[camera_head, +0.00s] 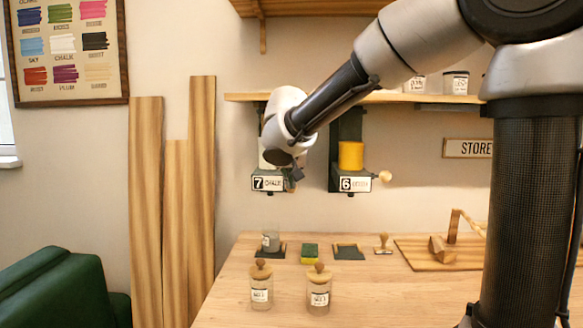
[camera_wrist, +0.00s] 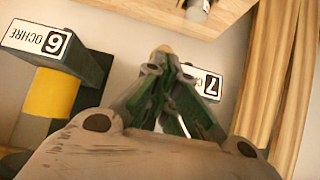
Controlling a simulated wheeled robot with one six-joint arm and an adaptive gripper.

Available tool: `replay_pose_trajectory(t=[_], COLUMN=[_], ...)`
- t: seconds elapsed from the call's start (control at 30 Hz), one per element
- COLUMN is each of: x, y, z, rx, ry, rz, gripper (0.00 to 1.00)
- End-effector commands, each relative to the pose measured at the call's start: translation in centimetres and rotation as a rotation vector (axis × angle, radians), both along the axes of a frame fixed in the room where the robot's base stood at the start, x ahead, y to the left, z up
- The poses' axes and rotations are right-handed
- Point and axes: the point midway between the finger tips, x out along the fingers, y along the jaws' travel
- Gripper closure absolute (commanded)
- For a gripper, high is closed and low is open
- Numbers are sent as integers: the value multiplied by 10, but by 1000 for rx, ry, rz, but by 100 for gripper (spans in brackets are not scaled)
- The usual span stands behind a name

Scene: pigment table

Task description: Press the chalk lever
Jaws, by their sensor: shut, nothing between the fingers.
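The chalk dispenser (camera_head: 268,184), with the label "7 CHALK", hangs on the wall below the shelf. In the wrist view its "7" label (camera_wrist: 208,84) shows upside down, partly covered by my fingers. My gripper (camera_head: 295,176) is at the right side of this dispenser, shut and empty. In the wrist view my gripper (camera_wrist: 164,68) points up the picture, just beside the label. A small tan rounded tip (camera_wrist: 163,49) shows just beyond the fingers; it may be the chalk lever's knob. The rest of the lever is hidden, and I cannot tell whether I touch it.
The ochre dispenser (camera_head: 352,184), labelled 6, hangs to the right with its round knob (camera_head: 385,176) sticking out. The shelf (camera_head: 390,98) is above. Planks (camera_head: 175,210) lean at left.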

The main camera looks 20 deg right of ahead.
Motion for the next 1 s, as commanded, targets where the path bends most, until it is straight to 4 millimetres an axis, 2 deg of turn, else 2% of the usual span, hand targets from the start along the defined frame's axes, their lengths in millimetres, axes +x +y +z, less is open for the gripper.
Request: replay_pose_trajectory(t=[0.2,0.4,1.0], x=[-4,-4,-4], y=[1,1,1], z=[-23,-37,-43], rx=[-2,-1,0], ry=[2,2,1], rz=[0,0,-1], gripper=[100,100,100])
